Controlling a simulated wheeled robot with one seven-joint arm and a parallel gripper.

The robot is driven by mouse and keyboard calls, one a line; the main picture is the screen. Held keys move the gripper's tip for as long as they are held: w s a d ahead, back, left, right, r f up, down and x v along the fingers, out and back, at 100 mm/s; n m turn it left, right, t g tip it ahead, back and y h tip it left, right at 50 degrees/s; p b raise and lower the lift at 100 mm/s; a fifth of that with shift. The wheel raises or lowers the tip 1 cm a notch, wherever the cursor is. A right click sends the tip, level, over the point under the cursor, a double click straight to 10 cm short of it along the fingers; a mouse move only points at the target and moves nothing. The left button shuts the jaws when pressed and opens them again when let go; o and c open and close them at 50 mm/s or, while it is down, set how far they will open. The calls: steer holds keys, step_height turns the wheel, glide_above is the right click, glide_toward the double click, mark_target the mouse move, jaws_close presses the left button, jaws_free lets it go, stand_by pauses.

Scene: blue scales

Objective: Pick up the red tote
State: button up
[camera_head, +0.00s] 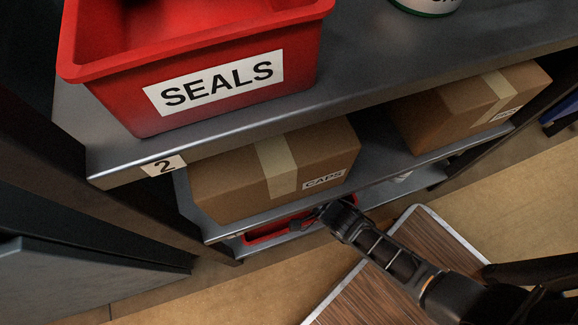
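A red tote (120,97) with a white "SEALS" label stands upright on the upper grey shelf at the top left, its top cut off by the frame. A second red thing (262,236), perhaps another tote, shows only as a strip on the lowest shelf, mostly hidden under the shelf above. My black arm reaches in from the lower right. My gripper (308,220) is at the front of the lowest shelf, at the right end of this red strip. It is small and dark; I cannot tell whether it touches the red thing or how its fingers stand.
A taped "CAPS" box (225,185) sits on the middle shelf just above my gripper. Another cardboard box (455,115) is to its right. The upper shelf (375,75) has free room between the tote and a white container (425,5). A wood-topped platform (375,295) stands below.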

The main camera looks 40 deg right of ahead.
jaws_close()
stand_by(1.0)
